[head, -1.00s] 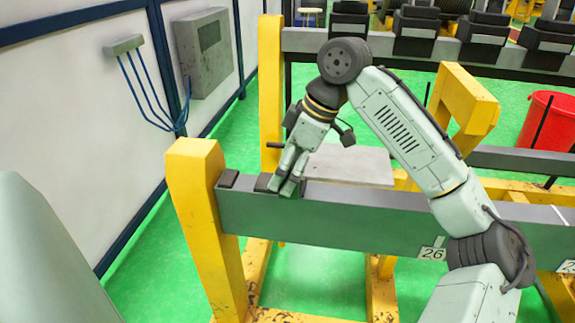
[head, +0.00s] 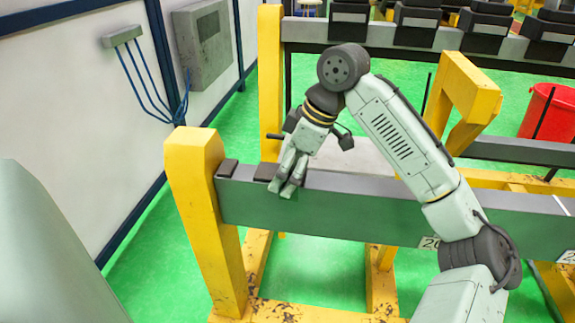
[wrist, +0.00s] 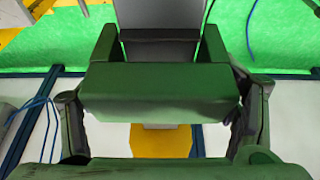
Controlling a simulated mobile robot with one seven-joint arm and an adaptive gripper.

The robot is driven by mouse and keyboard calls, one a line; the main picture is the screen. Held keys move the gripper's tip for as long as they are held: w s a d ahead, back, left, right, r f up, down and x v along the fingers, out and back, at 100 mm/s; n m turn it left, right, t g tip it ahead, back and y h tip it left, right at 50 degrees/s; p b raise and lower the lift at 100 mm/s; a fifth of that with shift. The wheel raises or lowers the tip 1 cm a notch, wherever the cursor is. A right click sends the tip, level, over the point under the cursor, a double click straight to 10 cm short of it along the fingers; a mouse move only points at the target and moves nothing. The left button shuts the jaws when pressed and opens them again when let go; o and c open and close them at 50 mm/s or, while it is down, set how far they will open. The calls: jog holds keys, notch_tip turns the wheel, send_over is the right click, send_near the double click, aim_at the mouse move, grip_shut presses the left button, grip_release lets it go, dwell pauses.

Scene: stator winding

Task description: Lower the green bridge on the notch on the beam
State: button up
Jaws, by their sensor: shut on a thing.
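My gripper (head: 287,189) is at the top of the long grey-green beam (head: 350,207), near its left end, pointing down. It is shut on the green bridge (wrist: 160,85), which fills the space between the fingers in the wrist view. The bridge's two upright sides stand on either side of a dark grey surface (wrist: 160,50), which looks like the beam. In the head view the fingers largely hide the bridge. I cannot tell whether the bridge touches the beam, and the notch is not clearly visible.
Dark pads (head: 228,168) lie on the beam's top left of my gripper. A yellow post (head: 205,200) stands at the beam's left end. Another yellow frame (head: 465,95) and a red bucket (head: 545,115) are behind. Green floor lies below.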

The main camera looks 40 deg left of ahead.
jog(key=shift+f, duration=0.15)
jog(key=shift+f, duration=0.8)
jog(key=shift+r, duration=0.1)
dwell(0.4)
jog(key=o, duration=1.3)
jog(key=shift+o, duration=0.2)
notch_tip(320, 180, up, 9)
jog(key=p, duration=0.9)
